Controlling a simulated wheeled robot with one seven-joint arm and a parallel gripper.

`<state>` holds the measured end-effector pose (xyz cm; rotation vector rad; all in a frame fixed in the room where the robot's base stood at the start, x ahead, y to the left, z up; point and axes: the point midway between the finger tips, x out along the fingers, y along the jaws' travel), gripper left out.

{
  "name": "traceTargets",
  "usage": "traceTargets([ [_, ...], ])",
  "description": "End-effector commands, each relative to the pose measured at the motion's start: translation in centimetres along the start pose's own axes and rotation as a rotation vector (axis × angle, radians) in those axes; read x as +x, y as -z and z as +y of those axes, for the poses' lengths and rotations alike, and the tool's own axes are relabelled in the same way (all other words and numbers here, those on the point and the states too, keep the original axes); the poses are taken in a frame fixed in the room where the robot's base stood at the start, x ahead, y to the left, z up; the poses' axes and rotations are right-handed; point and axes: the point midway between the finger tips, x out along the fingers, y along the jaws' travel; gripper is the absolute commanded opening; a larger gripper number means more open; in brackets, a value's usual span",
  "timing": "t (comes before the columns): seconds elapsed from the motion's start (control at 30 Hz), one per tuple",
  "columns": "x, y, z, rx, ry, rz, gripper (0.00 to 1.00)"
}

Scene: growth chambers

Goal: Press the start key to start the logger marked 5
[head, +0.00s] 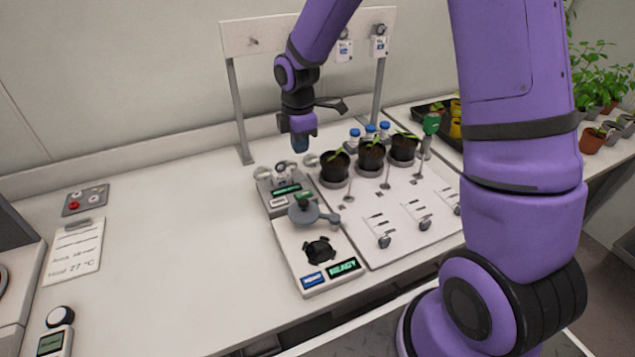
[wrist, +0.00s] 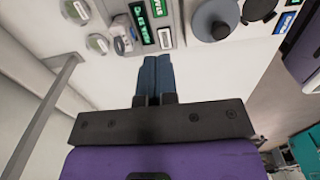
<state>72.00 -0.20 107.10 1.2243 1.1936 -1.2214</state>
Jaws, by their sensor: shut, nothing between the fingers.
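My gripper (head: 300,147) is shut and empty, pointing down above the bench behind a grey device with a green-lit display (head: 286,190). In the wrist view the shut dark fingertips (wrist: 157,62) lie just below this device (wrist: 165,38) in the picture, apparently apart from it. A small pale unit with a dark face (head: 281,172) stands at the device's back, with round pale pieces either side. Two small tagged units hang on the rack, one left (head: 344,50) and one right (head: 380,46). I cannot read a 5 or make out a start key on any of these.
A white instrument with a READY display (head: 343,267) and a raised grey round lid (head: 312,216) stands in front. Potted seedlings (head: 371,155) and blue-capped bottles (head: 370,131) stand right of my gripper. A rack post (head: 239,110) rises behind left. The bench's left-middle is clear.

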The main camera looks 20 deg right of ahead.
Motion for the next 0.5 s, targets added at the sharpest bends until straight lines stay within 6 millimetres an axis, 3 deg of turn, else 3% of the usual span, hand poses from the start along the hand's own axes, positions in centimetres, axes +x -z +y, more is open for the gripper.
traceTargets([
  [0.5, 0.81, 0.17, 0.21, -0.021, 0.007, 0.003, 0.00],
])
